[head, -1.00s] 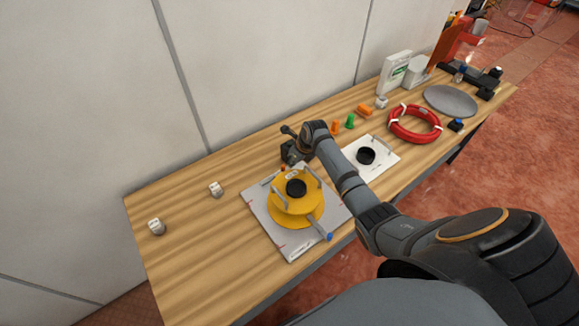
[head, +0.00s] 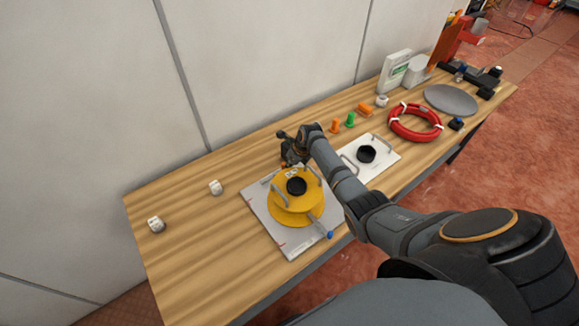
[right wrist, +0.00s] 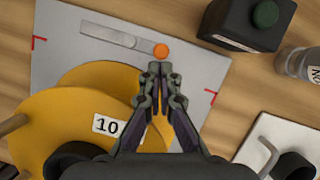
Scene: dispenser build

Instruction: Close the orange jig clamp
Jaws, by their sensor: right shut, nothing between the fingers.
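The orange jig clamp is a flat grey lever (right wrist: 110,35) with an orange knob (right wrist: 161,50) at its end. It lies along the far edge of the grey jig plate (right wrist: 60,55), pointing past the yellow spool (right wrist: 85,95) rather than over it. The spool, labelled 10, sits on the jig plate (head: 262,228) in the head view too. My right gripper (right wrist: 160,70) is shut and empty, its tips just beside the orange knob; I cannot tell if they touch. In the head view the right gripper (head: 288,162) hangs at the plate's far edge. My left gripper is out of view.
A blue-knobbed lever (head: 330,235) is at the plate's near side. A black box with a green button (right wrist: 264,14) and a clear bottle (right wrist: 298,63) stand close to the gripper. A white plate (head: 385,160) lies to the right. The table's left part is mostly clear.

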